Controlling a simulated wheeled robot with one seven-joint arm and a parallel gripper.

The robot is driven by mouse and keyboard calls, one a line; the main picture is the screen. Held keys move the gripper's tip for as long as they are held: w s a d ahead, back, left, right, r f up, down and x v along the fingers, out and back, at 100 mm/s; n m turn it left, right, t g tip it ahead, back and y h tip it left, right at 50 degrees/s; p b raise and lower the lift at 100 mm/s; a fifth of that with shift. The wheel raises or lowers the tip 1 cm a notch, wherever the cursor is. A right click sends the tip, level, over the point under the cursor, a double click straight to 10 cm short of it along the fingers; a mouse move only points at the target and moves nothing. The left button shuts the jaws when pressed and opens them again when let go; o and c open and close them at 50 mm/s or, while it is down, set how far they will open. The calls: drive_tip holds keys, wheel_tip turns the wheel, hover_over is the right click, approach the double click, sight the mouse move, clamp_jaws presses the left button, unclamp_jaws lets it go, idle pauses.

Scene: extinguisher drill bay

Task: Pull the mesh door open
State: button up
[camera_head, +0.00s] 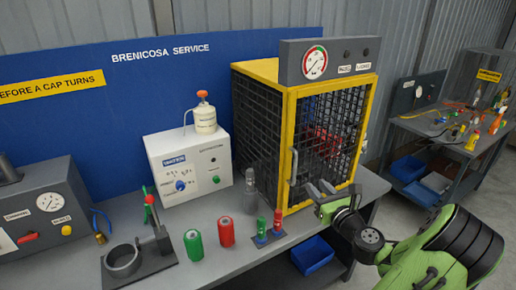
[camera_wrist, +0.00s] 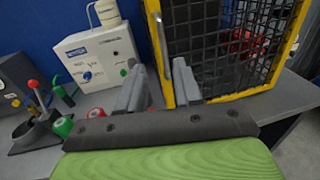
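The mesh door (camera_head: 330,128) is a black grid in a yellow frame on the front of a yellow cage, and it looks closed. Its upright grey handle (camera_head: 293,166) is on the door's left side. In the wrist view the handle (camera_wrist: 163,46) shows just beyond and between my fingertips, with the mesh door (camera_wrist: 225,50) to the right. My gripper (camera_head: 320,189) is in front of the door, to the right of the handle and low. In the wrist view my gripper (camera_wrist: 160,70) has its two grey fingers apart with nothing between them.
A gauge panel (camera_head: 328,62) tops the cage. On the bench are a white box (camera_head: 188,163), green (camera_head: 194,245) and red (camera_head: 227,232) cylinders, and small red-and-green items (camera_head: 269,231) near the door's lower left. A blue bin (camera_head: 312,254) sits below. A second bench stands at right.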

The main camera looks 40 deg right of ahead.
sight(296, 160)
drive_tip(key=p+x, duration=0.2)
drive_tip(key=x, duration=1.3)
drive_tip(key=shift+d+r, duration=0.15)
drive_tip(key=shift+r, duration=0.1)
drive_tip(key=shift+s, duration=0.15)
clamp_jaws()
